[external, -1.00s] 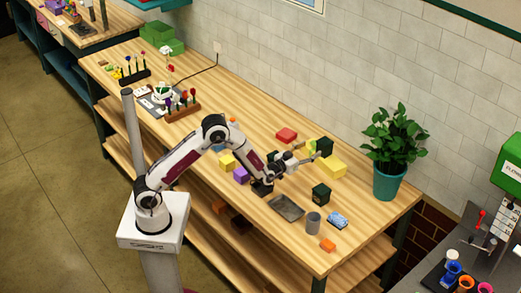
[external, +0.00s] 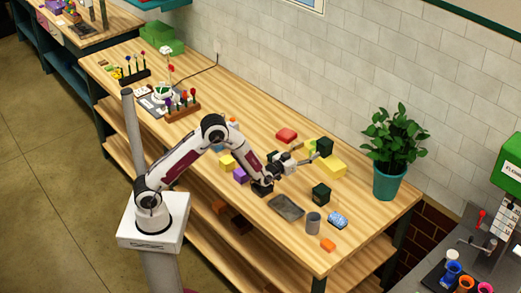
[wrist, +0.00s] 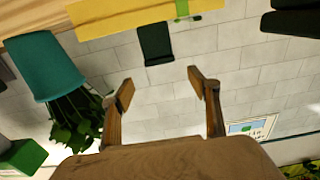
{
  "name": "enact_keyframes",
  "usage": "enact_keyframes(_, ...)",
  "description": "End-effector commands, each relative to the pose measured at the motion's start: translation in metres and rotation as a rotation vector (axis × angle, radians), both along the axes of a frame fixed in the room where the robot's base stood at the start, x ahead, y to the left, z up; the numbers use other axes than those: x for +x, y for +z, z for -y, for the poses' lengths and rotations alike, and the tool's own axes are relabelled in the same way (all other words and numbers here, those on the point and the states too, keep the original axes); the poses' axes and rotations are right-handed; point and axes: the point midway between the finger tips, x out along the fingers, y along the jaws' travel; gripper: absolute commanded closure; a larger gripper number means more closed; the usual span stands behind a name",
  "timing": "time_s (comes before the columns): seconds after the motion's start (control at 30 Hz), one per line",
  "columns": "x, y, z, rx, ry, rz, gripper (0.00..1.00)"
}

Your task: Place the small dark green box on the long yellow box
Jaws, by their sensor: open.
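A small dark green box (external: 325,147) appears to rest on the long yellow box (external: 332,167) near the wall. In the wrist view, which looks upside down, the dark green box (wrist: 155,44) touches the long yellow box (wrist: 120,16) on its upper side. My gripper (external: 308,160) is just left of the dark green box. In the wrist view my gripper (wrist: 162,88) is open and empty, with the dark green box beyond its fingertips. Another dark green box (external: 321,193) stands apart, nearer the front edge.
A red block (external: 287,135), a purple block (external: 241,175) and a black block (external: 262,188) lie around the arm. A grey tray (external: 286,207), a grey cup (external: 313,223) and an orange block (external: 328,244) are in front. A potted plant (external: 389,183) stands to the right.

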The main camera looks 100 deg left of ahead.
Motion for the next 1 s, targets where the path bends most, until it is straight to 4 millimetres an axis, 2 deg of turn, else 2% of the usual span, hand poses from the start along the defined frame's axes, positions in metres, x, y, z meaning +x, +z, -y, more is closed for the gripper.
enact_keyframes(0.27, 0.002, 0.006, 0.006, -0.013, -0.016, -0.004, 0.39)
enact_keyframes(0.47, 0.007, 0.022, 0.026, -0.055, -0.070, -0.025, 0.39)
enact_keyframes(0.77, 0.007, 0.057, 0.084, -0.157, -0.206, -0.096, 0.39)
enact_keyframes(1.0, -0.007, 0.082, 0.136, -0.229, -0.319, -0.174, 0.39)
